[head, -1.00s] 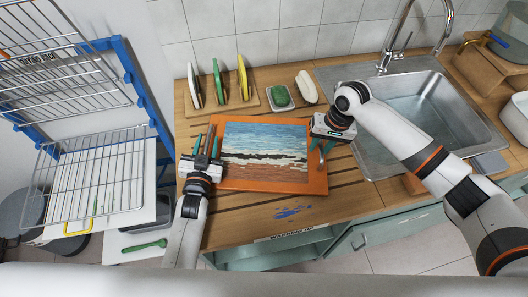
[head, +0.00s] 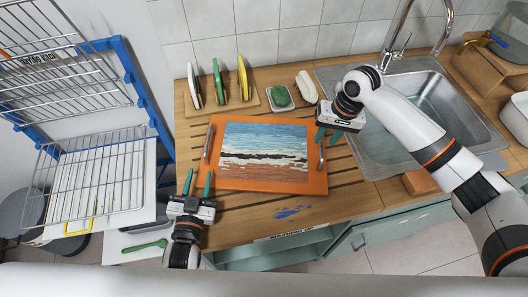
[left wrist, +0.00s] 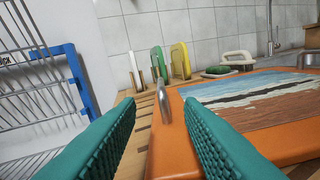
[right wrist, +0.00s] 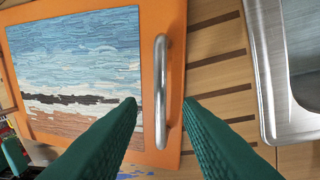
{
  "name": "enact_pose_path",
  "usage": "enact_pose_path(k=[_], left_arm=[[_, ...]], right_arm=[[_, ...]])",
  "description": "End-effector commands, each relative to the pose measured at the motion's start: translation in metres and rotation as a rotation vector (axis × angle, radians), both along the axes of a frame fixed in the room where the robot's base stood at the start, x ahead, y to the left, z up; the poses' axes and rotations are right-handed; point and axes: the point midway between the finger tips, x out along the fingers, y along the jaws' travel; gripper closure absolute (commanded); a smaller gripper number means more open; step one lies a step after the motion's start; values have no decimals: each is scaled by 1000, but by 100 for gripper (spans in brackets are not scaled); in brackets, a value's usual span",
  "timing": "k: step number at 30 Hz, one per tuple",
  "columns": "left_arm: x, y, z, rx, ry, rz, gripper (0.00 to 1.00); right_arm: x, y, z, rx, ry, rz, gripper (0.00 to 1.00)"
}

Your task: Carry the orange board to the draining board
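The orange board (head: 266,184), with a sea painting on its face and a metal handle at each side, lies flat on the grooved wooden draining board (head: 235,228) left of the sink. My left gripper (head: 198,178) is open and empty, just off the board's front left corner. In the left wrist view the left handle (left wrist: 163,108) stands ahead, between the open fingers. My right gripper (head: 327,139) is open by the board's right edge. In the right wrist view the right handle (right wrist: 161,90) lies between the spread fingers, and neither finger visibly touches it.
The sink (head: 430,110) is at the right. A wire drying rack (head: 95,175) is at the left.

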Motion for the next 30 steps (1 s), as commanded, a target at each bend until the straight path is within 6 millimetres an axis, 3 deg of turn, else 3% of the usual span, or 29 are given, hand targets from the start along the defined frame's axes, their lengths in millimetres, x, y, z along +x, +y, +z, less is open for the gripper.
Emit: enact_pose_path(k=[6,12,30], left_arm=[[0,0,0,0,0,0,66],[0,0,0,0,0,0,66],[0,0,0,0,0,0,66]], right_arm=[[0,-10,46,-1,-3,0,68],[0,-14,68,-1,-1,-1,68],[-1,-15,73,-1,0,0,68]])
